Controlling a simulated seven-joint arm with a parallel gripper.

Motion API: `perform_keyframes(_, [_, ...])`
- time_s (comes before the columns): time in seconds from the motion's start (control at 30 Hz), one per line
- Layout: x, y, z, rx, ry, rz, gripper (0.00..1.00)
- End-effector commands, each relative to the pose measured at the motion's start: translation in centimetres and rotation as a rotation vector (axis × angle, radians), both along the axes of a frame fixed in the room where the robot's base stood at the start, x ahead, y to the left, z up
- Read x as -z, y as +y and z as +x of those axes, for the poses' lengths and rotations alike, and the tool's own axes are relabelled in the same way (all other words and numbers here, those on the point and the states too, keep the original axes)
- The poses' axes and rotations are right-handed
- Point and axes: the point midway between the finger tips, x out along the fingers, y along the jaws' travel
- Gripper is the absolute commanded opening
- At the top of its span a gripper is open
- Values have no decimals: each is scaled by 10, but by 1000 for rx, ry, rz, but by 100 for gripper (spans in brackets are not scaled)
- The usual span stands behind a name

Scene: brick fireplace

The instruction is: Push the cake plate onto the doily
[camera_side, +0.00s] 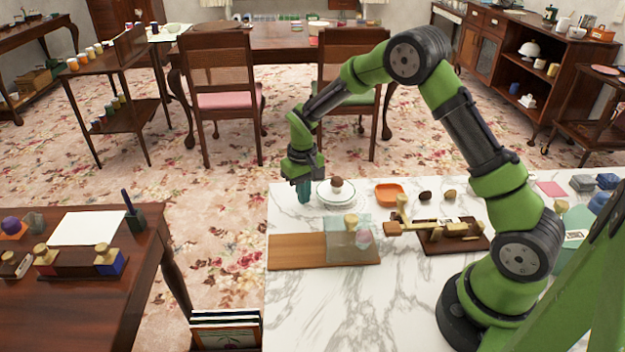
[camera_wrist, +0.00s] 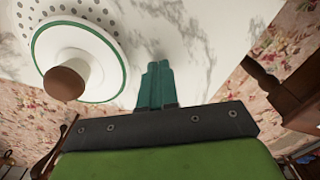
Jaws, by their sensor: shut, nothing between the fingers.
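A white doily with a border of dark holes (camera_wrist: 48,17) shows at the upper left there, partly covered by the plate. My gripper (camera_side: 304,198) is shut and empty, pointing down just left of the plate. In the wrist view its teal fingers (camera_wrist: 158,68) are together, apart from the plate.
A wooden board (camera_side: 300,252) and a clear block (camera_side: 342,245) lie nearer the front. A wooden-handled device (camera_side: 450,232) stands to their right. The marble top's left edge is close to my gripper.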

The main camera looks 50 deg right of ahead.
Motion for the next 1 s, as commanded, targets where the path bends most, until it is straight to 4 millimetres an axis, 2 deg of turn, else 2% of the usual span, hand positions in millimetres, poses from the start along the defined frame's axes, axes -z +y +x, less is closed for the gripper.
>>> perform_keyframes(1.0, [-1,-28,-27,0,-6,2,0])
